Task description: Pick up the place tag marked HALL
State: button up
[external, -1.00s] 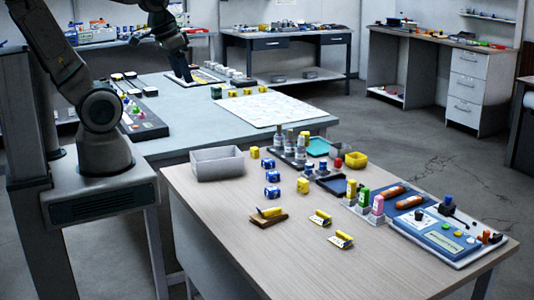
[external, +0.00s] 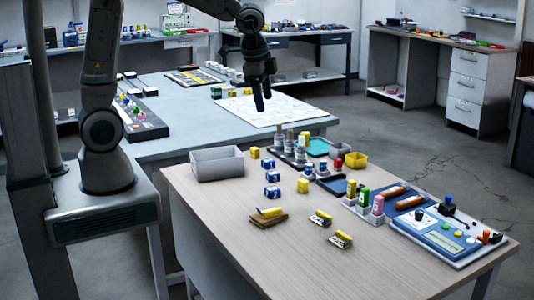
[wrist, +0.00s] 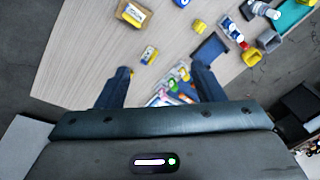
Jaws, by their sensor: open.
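Two small yellow-and-white tags, a farther one (external: 320,217) and a nearer one (external: 340,239), lie apart on the wooden table. A yellow-and-white piece (external: 271,211) rests on a brown wooden block (external: 262,221) to their left. The lettering is too small to read, so I cannot tell which is marked HALL. My gripper (external: 262,106) is open and empty, pointing down high above the far part of the tables. In the wrist view my fingers (wrist: 162,70) are spread, with one small tag (wrist: 149,54) showing between and beyond them.
A grey bin (external: 217,164), several blue-and-yellow blocks (external: 272,177), a bottle rack (external: 289,153) and a dark tray (external: 337,185) stand behind the tags. Colored bottles (external: 364,196) and a blue panel (external: 440,233) are at right. The table's front left is clear.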

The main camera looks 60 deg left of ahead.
jog(key=w+d+f+m+b, duration=0.2)
jog(key=w+d+f+m, duration=0.2)
jog(key=w+d+f, duration=0.3)
jog(key=m+g+h+b, duration=0.2)
jog(key=m+b, duration=0.1)
jog(key=m, duration=0.1)
send_near(341, 242)
jog(key=f, duration=0.2)
jog(key=f+p, duration=0.1)
jog(key=f, duration=0.1)
jog(key=f+p, duration=0.1)
jog(key=f, duration=0.2)
jog(key=shift+w+d, duration=0.15)
jog(key=shift+d, duration=0.25)
jog(key=c, duration=1.1)
